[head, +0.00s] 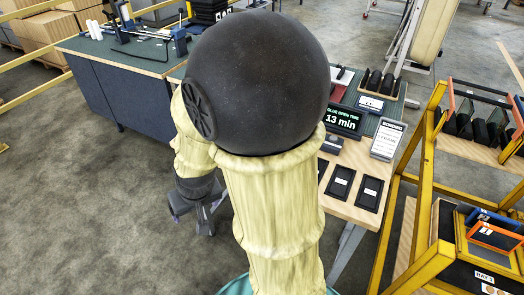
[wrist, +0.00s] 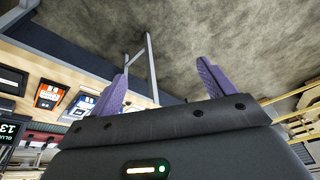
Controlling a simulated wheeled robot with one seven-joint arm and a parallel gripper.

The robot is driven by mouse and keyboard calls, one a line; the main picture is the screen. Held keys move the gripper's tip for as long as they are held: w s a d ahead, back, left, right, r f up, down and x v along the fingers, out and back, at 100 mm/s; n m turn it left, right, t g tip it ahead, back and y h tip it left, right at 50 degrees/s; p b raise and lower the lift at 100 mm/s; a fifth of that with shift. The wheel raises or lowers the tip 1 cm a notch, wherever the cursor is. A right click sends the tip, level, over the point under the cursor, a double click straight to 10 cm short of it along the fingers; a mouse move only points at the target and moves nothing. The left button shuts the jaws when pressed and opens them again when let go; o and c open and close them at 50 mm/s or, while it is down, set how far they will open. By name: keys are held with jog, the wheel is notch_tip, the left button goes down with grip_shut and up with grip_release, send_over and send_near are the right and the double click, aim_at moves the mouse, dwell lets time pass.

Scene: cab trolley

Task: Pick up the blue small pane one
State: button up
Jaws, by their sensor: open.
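A blue-framed pane (wrist: 80,106) lies on a wooden table top in the wrist view, beside an orange-framed pane (wrist: 48,96). The arm hides that part of the table in the head view. Another blue-framed pane (head: 478,216) stands in the yellow trolley at the right, next to an orange-framed one (head: 495,236). I cannot tell which blue pane is the small one. My gripper (head: 198,216) hangs over the floor left of the table in the head view. In the wrist view its two purple fingers (wrist: 163,85) are apart, with nothing between them.
The wooden table (head: 341,209) carries dark pads with white labels and a "13 min" display (head: 344,119). A yellow-railed trolley (head: 432,262) stands close at its right. A blue-grey bench (head: 125,92) is at the back left. The floor at the left is clear.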

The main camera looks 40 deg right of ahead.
jog(key=w+d+f+m+t+h+b, duration=0.2)
jog(key=w+d+f+m+t+h, duration=0.15)
jog(key=w+d+f+m, duration=0.55)
jog(key=w+d+r+m+g+h+b, duration=0.1)
jog(key=d+m+g+h+b, duration=0.1)
jog(key=d+h, duration=0.7)
jog(key=shift+w+d+m, duration=0.25)
jog(key=shift+d+m, duration=0.25)
jog(key=shift+d, duration=0.4)
jog(key=x, duration=1.1)
jog(key=shift+d+r, duration=0.1)
jog(key=shift+d, duration=0.15)
jog(key=shift+w+d, duration=0.25)
jog(key=shift+d, duration=0.05)
jog(key=shift+d, duration=0.1)
